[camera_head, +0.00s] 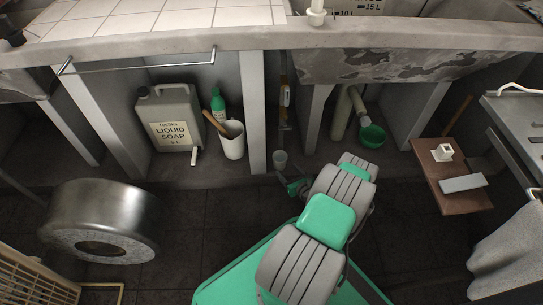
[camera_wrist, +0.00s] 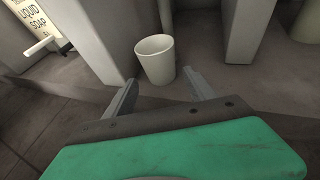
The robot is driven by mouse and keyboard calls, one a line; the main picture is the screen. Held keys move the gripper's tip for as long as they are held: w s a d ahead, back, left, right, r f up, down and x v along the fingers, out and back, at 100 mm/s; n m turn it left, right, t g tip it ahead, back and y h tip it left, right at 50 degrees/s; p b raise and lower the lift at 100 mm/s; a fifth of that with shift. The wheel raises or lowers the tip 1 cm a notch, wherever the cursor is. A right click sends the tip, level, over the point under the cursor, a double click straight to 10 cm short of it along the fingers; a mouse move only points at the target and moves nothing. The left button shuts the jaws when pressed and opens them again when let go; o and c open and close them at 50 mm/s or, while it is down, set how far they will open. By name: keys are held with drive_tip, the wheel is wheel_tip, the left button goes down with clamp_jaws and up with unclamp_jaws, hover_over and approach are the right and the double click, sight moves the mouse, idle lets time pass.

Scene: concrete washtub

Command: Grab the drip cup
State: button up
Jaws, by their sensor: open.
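A small pale cup (camera_head: 280,158), which fits the drip cup, stands upright on the grey ledge by the foot of a concrete divider. In the wrist view the cup (camera_wrist: 155,60) is empty as far as I see and stands ahead of my gripper (camera_wrist: 163,86), its base near the gap between the fingers. My gripper (camera_head: 288,178) is open and empty, low in front of the cup. The fingers look apart from the cup, though how far is hard to judge. In the head view my wrist partly hides the fingers.
A liquid soap canister (camera_head: 172,118), a green bottle (camera_head: 218,102) and a white container (camera_head: 232,142) with a wooden handle stand left of the divider (camera_head: 252,110). A green bowl (camera_head: 372,136) sits right, near a pipe (camera_head: 343,112). A metal drum (camera_head: 100,222) lies at left.

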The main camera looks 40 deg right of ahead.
sight(277, 160)
drive_tip(key=b+x, duration=0.3)
drive_tip(key=x, duration=0.5)
drive_tip(key=shift+w+r+b, duration=0.15)
drive_tip(key=shift+w+b, duration=0.05)
drive_tip(key=shift+b, duration=0.2)
drive_tip(key=shift+c, duration=0.5)
drive_tip(key=c, duration=1.1)
